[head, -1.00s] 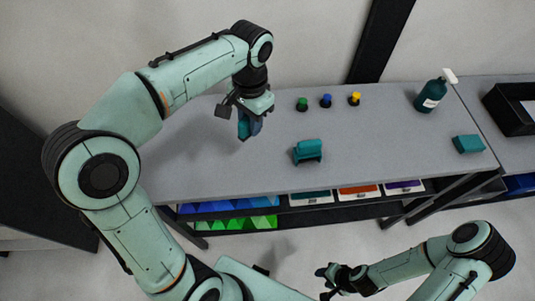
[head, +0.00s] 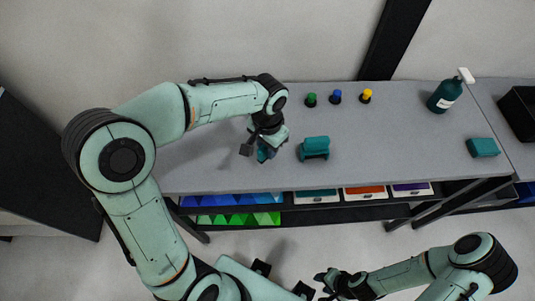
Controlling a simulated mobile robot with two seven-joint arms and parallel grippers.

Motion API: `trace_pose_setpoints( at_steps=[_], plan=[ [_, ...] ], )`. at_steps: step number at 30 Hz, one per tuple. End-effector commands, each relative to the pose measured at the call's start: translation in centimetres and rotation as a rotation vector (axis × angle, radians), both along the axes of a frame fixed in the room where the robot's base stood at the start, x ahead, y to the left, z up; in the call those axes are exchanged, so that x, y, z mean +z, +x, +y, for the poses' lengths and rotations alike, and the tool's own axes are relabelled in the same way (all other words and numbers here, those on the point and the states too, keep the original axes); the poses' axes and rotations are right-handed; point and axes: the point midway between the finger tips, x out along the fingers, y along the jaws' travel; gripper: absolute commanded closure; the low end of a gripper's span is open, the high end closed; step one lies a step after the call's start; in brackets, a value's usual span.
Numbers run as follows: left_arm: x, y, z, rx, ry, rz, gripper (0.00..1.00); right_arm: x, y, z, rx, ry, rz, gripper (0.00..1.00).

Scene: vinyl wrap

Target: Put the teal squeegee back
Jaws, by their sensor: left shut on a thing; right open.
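My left gripper (head: 266,145) is shut on the teal squeegee (head: 265,155), low over the grey table. The gripper hides most of the squeegee, and only a small dark teal part shows below the fingers. I cannot tell whether it touches the table. A teal holder-like piece (head: 315,146) with dark ends stands just to the right of the squeegee, with a narrow gap between them. My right gripper (head: 325,283) is open and empty in front of the table, over the floor.
Green (head: 311,100), blue (head: 336,97) and yellow (head: 366,96) capped pieces stand at the table's back. A teal spray bottle (head: 444,96) and a teal block (head: 483,147) are at the right. The table middle right is clear.

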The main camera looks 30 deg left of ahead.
Motion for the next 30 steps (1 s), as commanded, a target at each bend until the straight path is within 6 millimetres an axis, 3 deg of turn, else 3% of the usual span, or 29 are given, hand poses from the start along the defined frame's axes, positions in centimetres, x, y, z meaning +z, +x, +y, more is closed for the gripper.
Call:
trace_pose_setpoints(
  at_steps=[7, 15, 16, 18, 30],
  plan=[
    [-3.6, -0.1, 0.0, 0.000, 0.001, 0.004, 0.99, -0.5, -0.3, 0.0, 0.000, 0.000, 0.003, 0.57],
    [-4.1, 0.0, 0.0, 0.000, -0.001, 0.002, 0.99, -0.5, -0.4, 0.0, 0.000, 0.000, 0.003, 0.57],
    [-4.1, 0.0, 0.0, 0.000, -0.001, 0.002, 0.71, -0.5, -0.4, 0.0, 0.000, 0.000, 0.003, 0.57],
    [-4.1, 0.0, 0.0, 0.000, -0.001, 0.002, 0.49, -0.5, -0.4, 0.0, 0.000, 0.000, 0.003, 0.57],
    [-3.3, 0.1, 0.0, 0.001, 0.001, -0.002, 0.49, -0.4, -0.3, 0.0, 0.000, 0.000, 0.003, 0.57]
  ],
)
